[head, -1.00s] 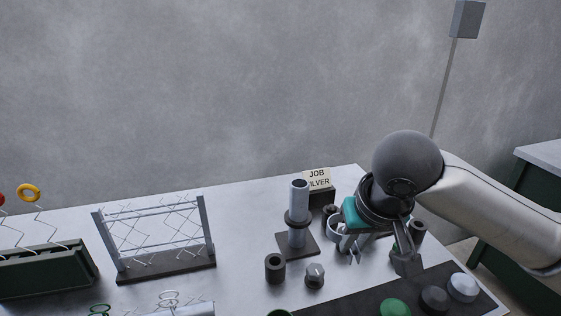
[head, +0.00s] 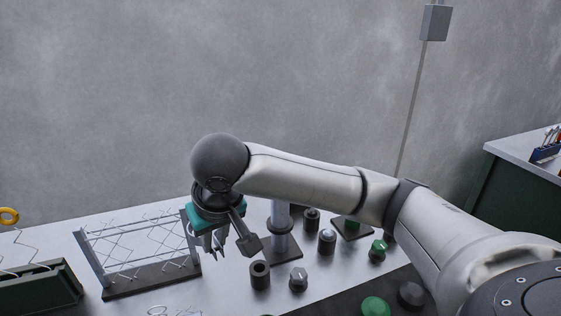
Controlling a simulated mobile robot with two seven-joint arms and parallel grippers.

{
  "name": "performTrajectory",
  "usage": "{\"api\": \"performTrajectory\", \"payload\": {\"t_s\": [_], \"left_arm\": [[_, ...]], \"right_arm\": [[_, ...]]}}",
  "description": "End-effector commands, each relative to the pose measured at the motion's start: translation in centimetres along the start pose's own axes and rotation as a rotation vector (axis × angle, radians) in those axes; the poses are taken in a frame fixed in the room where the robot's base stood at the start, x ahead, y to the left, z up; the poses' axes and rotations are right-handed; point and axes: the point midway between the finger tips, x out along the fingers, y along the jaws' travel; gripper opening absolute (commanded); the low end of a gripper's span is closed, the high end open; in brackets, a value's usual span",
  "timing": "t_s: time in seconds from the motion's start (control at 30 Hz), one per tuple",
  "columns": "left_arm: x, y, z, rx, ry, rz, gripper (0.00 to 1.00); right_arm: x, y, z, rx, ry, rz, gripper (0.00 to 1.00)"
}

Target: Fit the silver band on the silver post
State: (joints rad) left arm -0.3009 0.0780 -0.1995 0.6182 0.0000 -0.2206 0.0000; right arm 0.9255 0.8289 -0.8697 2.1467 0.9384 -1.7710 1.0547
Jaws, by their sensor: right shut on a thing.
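My right gripper (head: 212,256) points down in front of the right end of the wire-mesh frame. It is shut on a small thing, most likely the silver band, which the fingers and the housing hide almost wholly. To its right, a tall silver-grey post (head: 281,212) stands on a dark square base, with a dark collar around it. The gripper is apart from this post. A shorter dark cylinder with a silvery top (head: 327,241) stands farther right. I cannot tell for sure which of the two is the silver post. My left gripper is not in view.
The wire-mesh frame (head: 140,280) is close behind the gripper. A dark hollow cylinder (head: 260,276) and a grey knob (head: 298,281) stand in front of the tall post. A green-topped knob (head: 378,252) and a green button (head: 375,306) lie right. A dark green rack (head: 40,288) is far left.

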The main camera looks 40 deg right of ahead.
Motion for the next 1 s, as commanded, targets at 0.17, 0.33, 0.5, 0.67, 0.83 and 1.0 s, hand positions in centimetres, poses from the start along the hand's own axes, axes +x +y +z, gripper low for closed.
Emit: {"api": "performTrajectory", "payload": {"t_s": [0.17, 0.33, 0.5, 0.67, 0.83, 1.0], "left_arm": [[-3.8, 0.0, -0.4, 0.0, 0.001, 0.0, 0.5], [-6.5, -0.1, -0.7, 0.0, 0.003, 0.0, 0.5], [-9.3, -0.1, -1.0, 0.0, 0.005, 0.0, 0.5], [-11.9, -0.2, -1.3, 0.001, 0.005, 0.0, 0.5], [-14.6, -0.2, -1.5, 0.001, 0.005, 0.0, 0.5], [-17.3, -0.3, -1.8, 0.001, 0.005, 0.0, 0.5]], "right_arm": [[-1.0, 2.0, -1.7, 0.044, -0.004, 0.02, 0.0], [-1.2, 4.1, -2.8, 0.081, -0.003, 0.036, 0.0], [-1.5, 6.5, -3.7, 0.118, -0.004, 0.051, 0.0], [-1.9, 9.1, -4.3, 0.151, -0.004, 0.066, 0.0], [-2.4, 12.1, -4.7, 0.183, -0.004, 0.08, 0.0], [-3.0, 15.3, -4.9, 0.212, -0.004, 0.093, 0.0]]}}
